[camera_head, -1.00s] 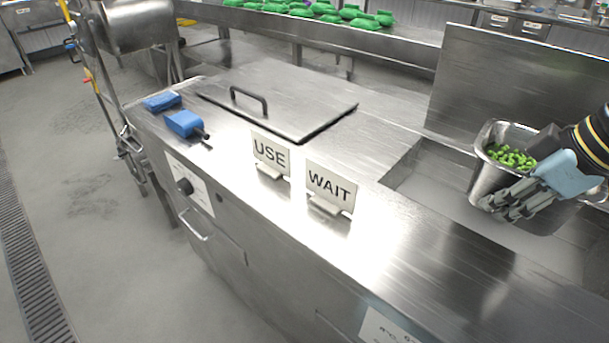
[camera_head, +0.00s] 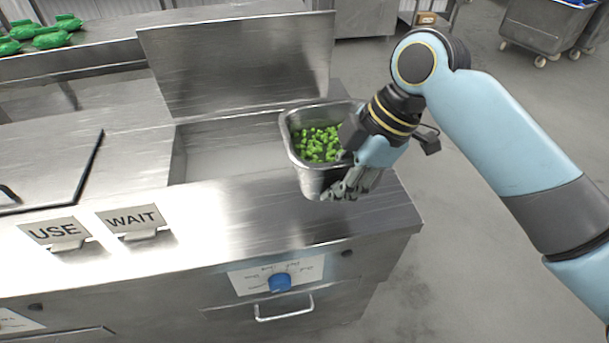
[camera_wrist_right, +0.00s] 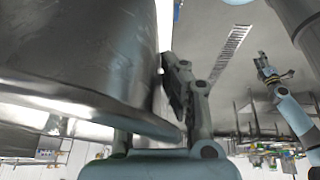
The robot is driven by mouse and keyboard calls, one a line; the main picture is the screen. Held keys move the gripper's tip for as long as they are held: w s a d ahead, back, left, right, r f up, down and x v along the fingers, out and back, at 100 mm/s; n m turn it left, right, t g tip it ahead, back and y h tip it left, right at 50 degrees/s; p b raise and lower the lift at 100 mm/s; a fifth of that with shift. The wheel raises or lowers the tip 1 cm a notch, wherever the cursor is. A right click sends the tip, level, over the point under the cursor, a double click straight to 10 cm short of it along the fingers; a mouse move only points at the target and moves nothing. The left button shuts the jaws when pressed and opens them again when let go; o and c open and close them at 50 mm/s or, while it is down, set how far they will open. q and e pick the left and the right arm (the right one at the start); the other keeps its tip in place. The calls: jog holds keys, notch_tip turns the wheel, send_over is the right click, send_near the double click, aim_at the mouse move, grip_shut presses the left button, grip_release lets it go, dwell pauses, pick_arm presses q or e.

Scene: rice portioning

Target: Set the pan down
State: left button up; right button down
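The metal pan (camera_head: 296,160) holds green chopped pieces (camera_head: 317,144). My right gripper (camera_head: 352,184) is shut on the pan's right side near its front corner. The pan is upright and overlaps the right end of the open well (camera_head: 225,160) and its front rim. Whether its base touches anything is hidden. In the right wrist view, the pan's wall (camera_wrist_right: 80,50) fills the left side, beside the right gripper's fingers (camera_wrist_right: 165,110). My left gripper (camera_wrist_right: 272,68) shows small there, empty with its fingers apart; it is outside the head view.
The USE sign (camera_head: 55,231) and WAIT sign (camera_head: 132,219) stand on the counter left of the well. A flat lid (camera_head: 60,165) lies farther left. An upright metal panel (camera_head: 235,62) stands behind the well. A blue knob (camera_head: 279,282) is on the counter's front.

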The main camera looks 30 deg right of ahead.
jog(key=w+a+f, duration=0.2)
jog(key=a, duration=0.1)
jog(key=w+a+f+p, duration=0.1)
jog(key=a+f, duration=0.1)
jog(key=a, duration=0.1)
jog(key=w+a+f, duration=0.2)
jog(key=a, duration=0.1)
jog(key=shift+w+a+f, duration=0.2)
jog(key=shift+w+a, duration=0.15)
jog(key=shift+a, duration=0.05)
jog(key=shift+a+f, duration=0.1)
jog(key=shift+f, duration=0.05)
jog(key=shift+f+p, duration=0.35)
jog(key=shift+f, duration=1.65)
jog(key=c, duration=2)
grip_release()
jog(key=shift+s+f, duration=0.1)
jog(key=shift+s, duration=0.05)
jog(key=o, duration=0.5)
jog(key=v, duration=1.2)
